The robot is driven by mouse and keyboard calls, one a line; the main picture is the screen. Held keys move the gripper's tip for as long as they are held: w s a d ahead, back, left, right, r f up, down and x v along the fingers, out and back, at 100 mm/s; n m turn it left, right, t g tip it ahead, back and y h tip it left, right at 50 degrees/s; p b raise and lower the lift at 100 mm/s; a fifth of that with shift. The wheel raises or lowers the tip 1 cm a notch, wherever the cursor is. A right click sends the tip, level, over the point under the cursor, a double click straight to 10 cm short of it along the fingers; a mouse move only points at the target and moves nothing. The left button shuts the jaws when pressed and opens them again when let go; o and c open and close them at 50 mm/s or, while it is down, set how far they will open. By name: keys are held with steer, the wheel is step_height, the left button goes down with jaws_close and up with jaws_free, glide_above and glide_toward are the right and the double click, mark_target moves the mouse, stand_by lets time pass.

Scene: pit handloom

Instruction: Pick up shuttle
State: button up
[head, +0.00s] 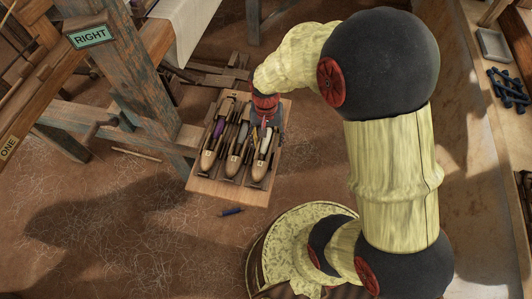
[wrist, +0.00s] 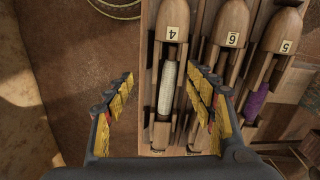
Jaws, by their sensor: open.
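Three wooden shuttles lie side by side on a wooden board. In the wrist view, the shuttle labelled 4 (wrist: 173,22) holds a white bobbin, and it also shows at the board's right in the head view (head: 258,168). The shuttle labelled 6 (wrist: 231,20) is in the middle, and the shuttle labelled 5 (wrist: 284,28), with purple thread, is at the right. My gripper (wrist: 160,76) is open and empty above shuttle 4. Its yellow-padded fingers appear on either side of the white bobbin, the right one nearer. Contact cannot be told.
The board (head: 226,192) stands beside a weathered loom post (head: 140,75) with a RIGHT sign (head: 89,36). A small blue object (head: 231,211) lies on the cracked earthen floor, which is open at the lower left. A shelf with a grey tray (head: 494,45) is at the right.

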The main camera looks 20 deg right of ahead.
mark_target(264, 147)
steer(key=shift+o, duration=0.5)
steer(key=shift+w+r+m+t, duration=0.3)
steer(key=shift+w+r+m, duration=0.15)
steer(key=shift+w, duration=0.2)
steer(key=shift+w+d+f+m, duration=0.1)
steer(key=shift+w+f+m, duration=0.05)
steer(key=shift+f+m, duration=0.15)
steer(key=shift+f+b, duration=0.45)
steer(key=shift+f, duration=0.4)
steer(key=f+b, duration=0.1)
steer(key=f, duration=0.1)
steer(key=f+b, duration=0.2)
steer(key=f, duration=0.1)
steer(key=shift+w+a+f, duration=0.2)
steer(key=shift+f, duration=0.15)
steer(key=shift+r, duration=0.1)
steer(key=c, duration=1.4)
steer(key=shift+c, duration=0.2)
